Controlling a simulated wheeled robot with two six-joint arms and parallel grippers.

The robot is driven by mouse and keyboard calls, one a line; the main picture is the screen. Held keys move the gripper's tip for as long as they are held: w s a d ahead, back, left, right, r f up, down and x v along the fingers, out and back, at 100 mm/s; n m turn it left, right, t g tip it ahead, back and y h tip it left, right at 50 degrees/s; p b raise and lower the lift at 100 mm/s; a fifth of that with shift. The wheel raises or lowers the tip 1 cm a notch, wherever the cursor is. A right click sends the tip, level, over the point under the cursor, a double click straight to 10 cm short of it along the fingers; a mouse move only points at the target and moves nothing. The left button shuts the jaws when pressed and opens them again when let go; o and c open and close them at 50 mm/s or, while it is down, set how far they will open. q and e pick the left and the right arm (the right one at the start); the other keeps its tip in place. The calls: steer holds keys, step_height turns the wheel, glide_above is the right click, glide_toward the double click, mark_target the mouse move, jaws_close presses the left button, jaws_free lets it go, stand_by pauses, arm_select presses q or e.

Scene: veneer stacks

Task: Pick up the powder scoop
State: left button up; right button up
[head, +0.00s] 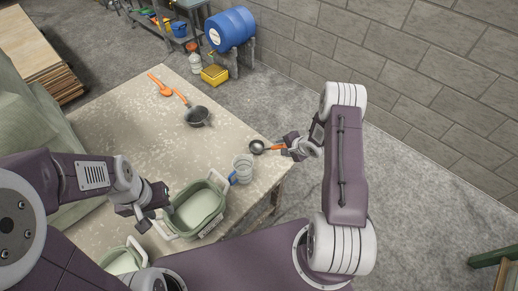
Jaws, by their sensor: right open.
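A small dark scoop (257,147) with an orange handle lies near the right edge of the table; I take it for the powder scoop. Its handle points right, toward my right gripper (290,147). My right gripper is open, with its fingers at the handle's end; whether they touch it is too small to tell. My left gripper (156,214) is beside the left handle of a pale green tub (222,212). Whether its jaws are open or shut is unclear. A larger dark pan-like scoop (197,116) with an orange handle lies further back.
A clear cup with blue (243,168) stands close to the small scoop, between it and the tub. Another pale tub (122,262) is at the front left. An orange tool (160,86) lies at the table's (130,127) far end. The table's middle is clear.

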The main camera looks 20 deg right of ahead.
mark_target(278, 147)
steer(key=shift+w+a+f, duration=0.3)
steer(key=shift+w+a, duration=0.1)
steer(key=shift+d+p+x, duration=0.2)
steer(key=shift+p+x, duration=0.2)
steer(key=shift+x, duration=1.85)
jaws_close()
